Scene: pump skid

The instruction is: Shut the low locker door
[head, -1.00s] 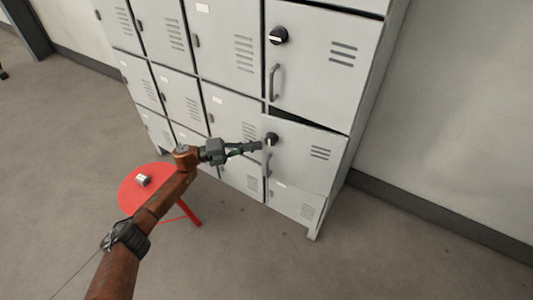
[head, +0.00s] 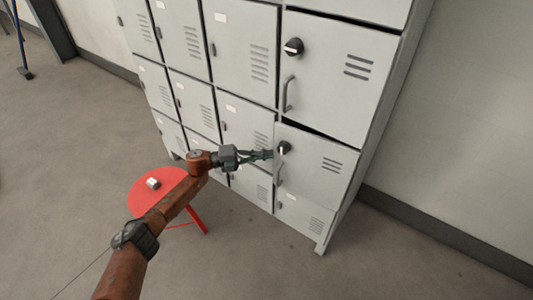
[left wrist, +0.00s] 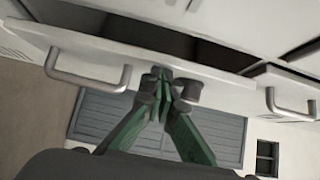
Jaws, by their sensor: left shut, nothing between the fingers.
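The low locker door (head: 312,167) is a grey panel in the right column, with vent slots, a dark round knob and a bar handle. It stands slightly ajar, with a thin dark gap along its top edge. In the left wrist view the door (left wrist: 215,84) shows a dark opening behind its edge. My left gripper (head: 270,154) is shut and empty, its fingertips at the door's knob side. In the left wrist view the fingertips (left wrist: 160,75) are close beside the knob (left wrist: 188,92); I cannot tell whether they touch. My right gripper is out of view.
The upper locker door (head: 338,75) with its own knob and handle is above. A red round stool (head: 140,190) with a small metal object (head: 153,183) stands left, under my left arm. Open floor (head: 390,250) lies in front and to the right.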

